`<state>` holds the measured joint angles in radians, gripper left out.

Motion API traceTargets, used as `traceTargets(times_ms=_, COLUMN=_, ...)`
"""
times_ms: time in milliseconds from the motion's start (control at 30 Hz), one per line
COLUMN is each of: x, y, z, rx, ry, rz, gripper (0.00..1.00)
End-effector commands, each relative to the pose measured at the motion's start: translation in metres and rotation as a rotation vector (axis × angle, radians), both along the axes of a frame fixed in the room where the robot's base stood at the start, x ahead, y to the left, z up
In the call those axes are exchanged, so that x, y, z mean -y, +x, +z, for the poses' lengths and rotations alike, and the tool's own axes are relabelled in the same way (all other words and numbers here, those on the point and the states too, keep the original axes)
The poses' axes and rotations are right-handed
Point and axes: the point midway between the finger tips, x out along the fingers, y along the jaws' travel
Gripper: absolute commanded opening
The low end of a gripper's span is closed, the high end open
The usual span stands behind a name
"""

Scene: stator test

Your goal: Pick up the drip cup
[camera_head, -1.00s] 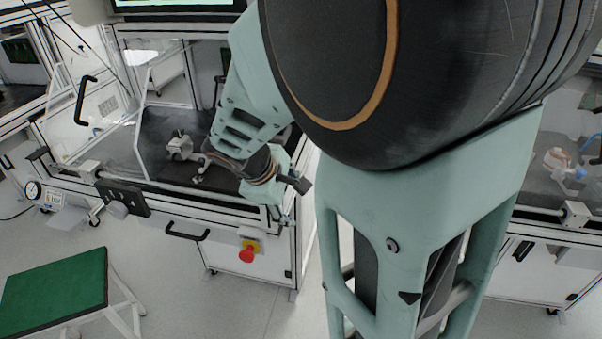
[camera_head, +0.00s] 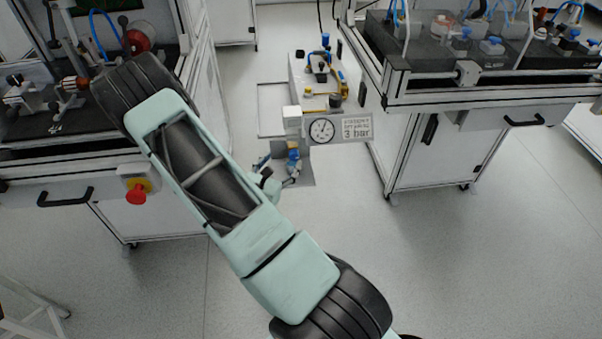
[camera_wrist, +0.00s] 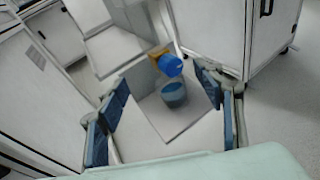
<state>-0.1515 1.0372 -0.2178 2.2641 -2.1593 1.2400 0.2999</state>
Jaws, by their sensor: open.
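The drip cup, a small blue-grey cup (camera_wrist: 174,97), stands on a light grey plate (camera_wrist: 185,128) in the wrist view, just below a blue fitting (camera_wrist: 170,65). In the head view the fitting (camera_head: 293,155) is above the plate (camera_head: 305,173); I cannot make out the cup clearly there. My gripper (camera_wrist: 163,82) is open and empty, with blue-padded fingers left and right of the cup in the picture. No finger visibly touches it. In the head view my gripper (camera_head: 272,180) is partly hidden by my arm, beside the plate.
A pressure gauge (camera_head: 322,129) with a sign panel (camera_head: 357,127) is above the plate. White-framed benches stand left (camera_head: 95,160) and right (camera_head: 480,98). A red emergency button (camera_head: 136,192) sticks out from the left bench. The floor in front is clear.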

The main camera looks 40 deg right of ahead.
Motion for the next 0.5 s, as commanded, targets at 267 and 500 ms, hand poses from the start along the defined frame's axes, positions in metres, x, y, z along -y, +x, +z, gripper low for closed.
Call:
traceTargets(times_ms=267, x=-0.005, y=-0.005, z=-0.058, rx=-0.080, ry=0.009, rz=0.098, gripper=0.62)
traceTargets(times_ms=500, x=0.024, y=0.016, z=-0.069, rx=-0.079, ry=0.008, rz=0.098, gripper=0.62)
